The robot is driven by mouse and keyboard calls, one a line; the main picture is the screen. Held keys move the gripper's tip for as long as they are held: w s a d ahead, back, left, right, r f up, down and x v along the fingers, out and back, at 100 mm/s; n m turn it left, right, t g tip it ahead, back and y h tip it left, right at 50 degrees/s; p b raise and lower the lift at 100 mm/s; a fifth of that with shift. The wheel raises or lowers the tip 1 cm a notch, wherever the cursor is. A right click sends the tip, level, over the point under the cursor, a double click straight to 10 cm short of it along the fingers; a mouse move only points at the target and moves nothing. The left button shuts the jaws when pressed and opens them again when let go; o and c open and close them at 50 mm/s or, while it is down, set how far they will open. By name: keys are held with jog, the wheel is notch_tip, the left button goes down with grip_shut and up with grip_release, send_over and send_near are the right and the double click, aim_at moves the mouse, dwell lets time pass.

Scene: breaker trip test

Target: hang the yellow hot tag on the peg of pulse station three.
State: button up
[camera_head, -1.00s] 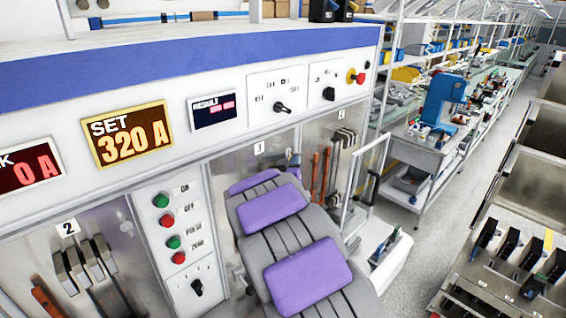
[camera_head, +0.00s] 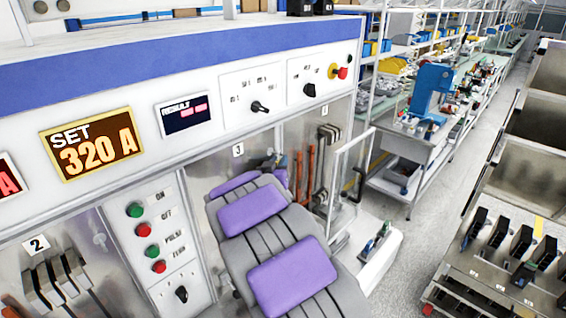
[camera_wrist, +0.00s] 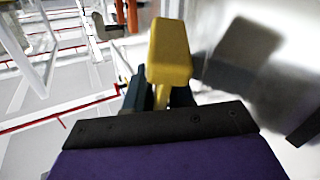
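A yellow hot tag (camera_wrist: 170,52) stands out ahead of my gripper (camera_wrist: 160,98) in the wrist view. The dark fingers are closed around its narrow lower part. A shadow falls on the pale panel to its right. In the head view my gripper (camera_head: 272,162) is a small dark shape beyond my purple-padded arm, inside the bay labelled 3. The number 3 label (camera_head: 238,150) of pulse station three is on the bay's back panel, just left of my gripper. I cannot make out the peg in either view; my arm covers much of that bay.
Station 2 (camera_head: 37,245) with its cables is at the lower left. A button panel (camera_head: 155,240) stands between the bays. Orange and dark cables (camera_head: 320,165) hang right of my gripper, near a white frame (camera_head: 345,175). Grey floor (camera_head: 425,235) is open toward the right.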

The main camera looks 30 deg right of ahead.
jog(key=shift+w+a+r, duration=0.1)
jog(key=shift+a+r, duration=0.15)
jog(key=shift+a, duration=0.1)
jog(key=shift+d, duration=0.2)
jog(key=shift+r, duration=0.1)
